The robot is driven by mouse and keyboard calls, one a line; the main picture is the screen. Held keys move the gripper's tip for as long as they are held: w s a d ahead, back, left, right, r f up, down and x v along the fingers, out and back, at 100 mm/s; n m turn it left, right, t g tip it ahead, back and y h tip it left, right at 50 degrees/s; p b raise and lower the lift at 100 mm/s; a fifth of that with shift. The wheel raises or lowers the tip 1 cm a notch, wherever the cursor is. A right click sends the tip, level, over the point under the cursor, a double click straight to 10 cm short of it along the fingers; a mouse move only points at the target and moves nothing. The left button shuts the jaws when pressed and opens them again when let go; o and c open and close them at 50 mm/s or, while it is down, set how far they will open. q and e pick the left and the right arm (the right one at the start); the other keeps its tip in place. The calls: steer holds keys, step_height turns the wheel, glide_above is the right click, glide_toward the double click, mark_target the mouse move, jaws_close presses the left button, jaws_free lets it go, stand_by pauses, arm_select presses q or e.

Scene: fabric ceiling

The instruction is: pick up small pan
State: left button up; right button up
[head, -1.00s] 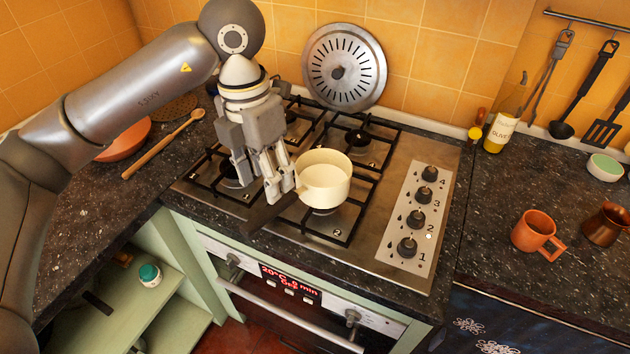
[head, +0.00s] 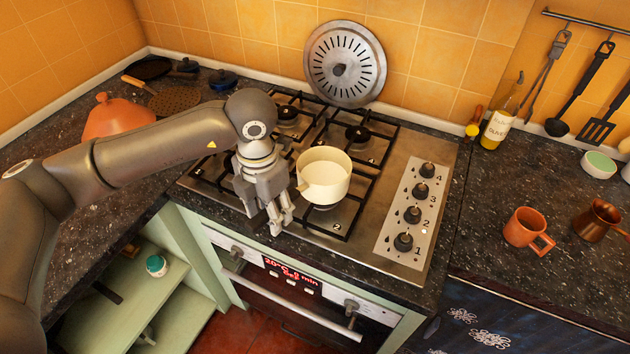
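The small pan (head: 324,176) is cream-coloured and stands upright on the front burner area of the gas hob, with its opening up. A short stub shows where its handle joins on the left side; the dark handle is hidden behind my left gripper. My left gripper (head: 272,222) points down at the hob's front edge, just left of the pan body, where the handle runs. Whether its fingers are closed on the handle cannot be made out. My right gripper is not in view.
The hob (head: 384,178) has black grates and several knobs at right. A round metal lid (head: 344,64) leans on the tiled wall behind. An oil bottle (head: 500,120), orange mug (head: 528,229) and copper pot (head: 598,219) stand on the right counter. An orange lidded pot (head: 116,115) stands at left.

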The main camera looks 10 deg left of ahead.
arm_select(q)
steer(key=shift+f, duration=0.1)
jaws_close()
steer(key=shift+w, duration=0.1)
stand_by(0.4)
